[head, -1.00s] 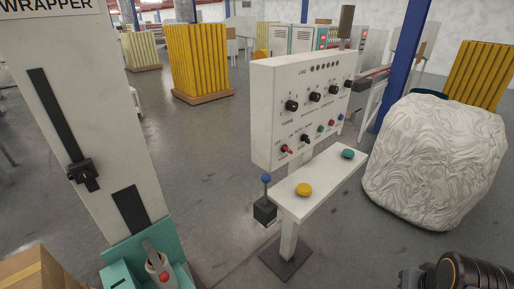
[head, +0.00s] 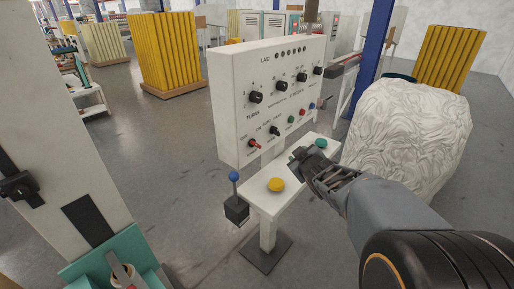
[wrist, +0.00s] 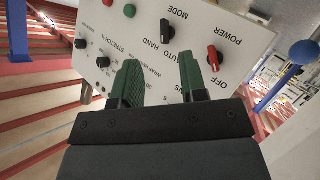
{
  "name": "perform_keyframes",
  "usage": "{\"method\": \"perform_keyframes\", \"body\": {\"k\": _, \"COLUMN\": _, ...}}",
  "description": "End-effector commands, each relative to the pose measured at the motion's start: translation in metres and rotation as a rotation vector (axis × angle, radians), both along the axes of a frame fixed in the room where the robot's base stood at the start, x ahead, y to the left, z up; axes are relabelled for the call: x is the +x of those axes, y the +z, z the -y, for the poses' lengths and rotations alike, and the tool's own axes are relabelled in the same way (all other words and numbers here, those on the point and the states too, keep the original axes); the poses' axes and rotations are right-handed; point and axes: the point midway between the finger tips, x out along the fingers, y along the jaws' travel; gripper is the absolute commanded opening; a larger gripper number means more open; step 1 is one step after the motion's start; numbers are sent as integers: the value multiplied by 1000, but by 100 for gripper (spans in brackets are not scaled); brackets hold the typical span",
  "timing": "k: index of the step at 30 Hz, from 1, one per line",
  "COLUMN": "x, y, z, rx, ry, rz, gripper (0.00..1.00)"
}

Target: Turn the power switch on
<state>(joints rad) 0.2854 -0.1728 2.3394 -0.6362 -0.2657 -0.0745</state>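The power switch (head: 254,143) is a small red-handled rotary switch low on the left of the white control panel's face (head: 228,98). In the wrist view the power switch (wrist: 213,58) shows upside down, at the upper right, with its handle end near the word OFF. My gripper (head: 297,157) is in front of the panel, to the right of and a little below the switch. In the wrist view my gripper (wrist: 160,75) has its two green-padded fingers apart with nothing between them, and the switch lies just beyond the right finger.
A black mode switch (head: 274,131) sits right beside the power switch. Below is a shelf with a yellow button (head: 276,185) and a green button (head: 321,144). A blue-knobbed lever (head: 234,177) stands to the left. A white wrapped load (head: 410,125) is at right.

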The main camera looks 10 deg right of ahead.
Motion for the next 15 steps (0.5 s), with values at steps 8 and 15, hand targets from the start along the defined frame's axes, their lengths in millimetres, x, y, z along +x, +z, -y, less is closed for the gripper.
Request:
{"method": "perform_keyframes", "body": {"k": 8, "x": 30, "y": -12, "z": -8, "rx": -105, "ry": 459, "rz": 266, "gripper": 39}}
{"method": "perform_keyframes", "body": {"k": 15, "x": 17, "y": -22, "z": -16, "rx": -72, "ry": 699, "rz": 378, "gripper": 39}}
